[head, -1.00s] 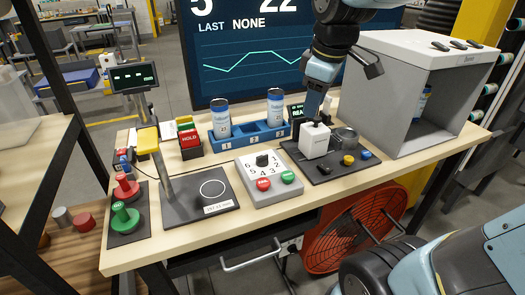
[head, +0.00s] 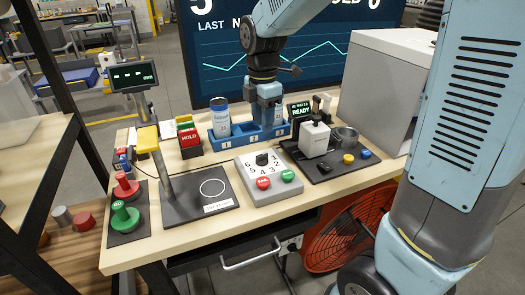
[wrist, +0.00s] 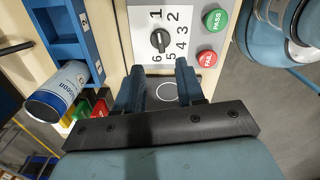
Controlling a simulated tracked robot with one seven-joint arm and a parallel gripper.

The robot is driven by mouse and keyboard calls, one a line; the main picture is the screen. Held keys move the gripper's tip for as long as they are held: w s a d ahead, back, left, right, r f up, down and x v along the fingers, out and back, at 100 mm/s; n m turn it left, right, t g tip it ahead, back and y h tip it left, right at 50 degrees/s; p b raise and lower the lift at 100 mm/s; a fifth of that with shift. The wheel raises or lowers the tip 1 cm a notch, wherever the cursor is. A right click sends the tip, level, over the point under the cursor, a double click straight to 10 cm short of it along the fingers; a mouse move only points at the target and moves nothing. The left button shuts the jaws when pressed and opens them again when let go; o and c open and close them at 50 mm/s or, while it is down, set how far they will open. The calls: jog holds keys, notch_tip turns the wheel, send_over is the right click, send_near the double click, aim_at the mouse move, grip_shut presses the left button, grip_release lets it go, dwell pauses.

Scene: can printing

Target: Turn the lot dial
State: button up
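The lot dial is a black knob (head: 262,160) on a grey box (head: 283,193) with a white face numbered 1 to 6. It also shows near the top centre of the wrist view (wrist: 160,40). The exact number it points to is hard to read. A red FAIL button (head: 263,183) and a green PASS button (head: 287,176) sit on the same box.
A grey pad (head: 180,210), a yellow-topped post and red and green stamps stand left.

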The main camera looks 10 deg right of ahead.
aim_at(263, 154)
notch_tip(263, 154, down, 10)
jog(key=shift+f, duration=0.15)
dwell(0.3)
jog(key=shift+c, duration=0.4)
grip_shut()
